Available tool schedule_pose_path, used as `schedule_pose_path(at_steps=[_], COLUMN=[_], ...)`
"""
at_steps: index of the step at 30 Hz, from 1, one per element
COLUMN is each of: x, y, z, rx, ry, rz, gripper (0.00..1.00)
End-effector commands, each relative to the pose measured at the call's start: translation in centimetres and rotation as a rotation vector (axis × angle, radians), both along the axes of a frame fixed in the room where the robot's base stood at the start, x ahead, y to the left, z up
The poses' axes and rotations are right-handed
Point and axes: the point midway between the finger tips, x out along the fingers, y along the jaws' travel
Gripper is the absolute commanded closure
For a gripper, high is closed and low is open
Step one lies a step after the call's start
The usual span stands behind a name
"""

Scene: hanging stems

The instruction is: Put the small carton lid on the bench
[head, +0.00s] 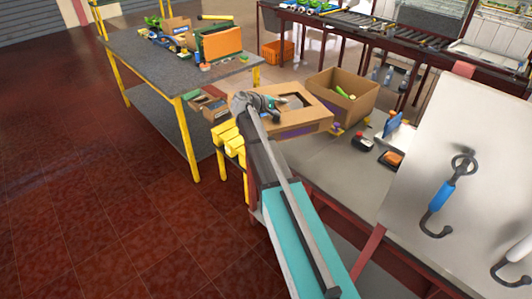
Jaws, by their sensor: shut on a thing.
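My gripper (272,105) is at the middle of the head view, at the end of my arm. It is shut on the small carton lid (318,120), a brown cardboard piece with a rectangular opening in its top and a purple patch on its near side. The gripper is at the lid's left part; the fingertips are small and hard to make out. The lid is above the far left end of a grey bench (335,185); I cannot tell whether it touches anything below.
An open carton (353,97) with a green item stands just right of the lid. Small items and a white board (465,150) with hooks occupy the bench's right side. A yellow-legged table (150,75) holds boxes at the left. The red floor (80,200) is clear.

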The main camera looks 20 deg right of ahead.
Motion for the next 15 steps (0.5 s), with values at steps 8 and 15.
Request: schedule_pose_path(at_steps=[8,15], x=[5.2,7.4], y=[-6.1,-9.2], z=[-4.0,-5.3], rx=[-0.033,-0.056], ry=[0.013,0.021], rz=[0.093,0.149], gripper=[1.0,1.0])
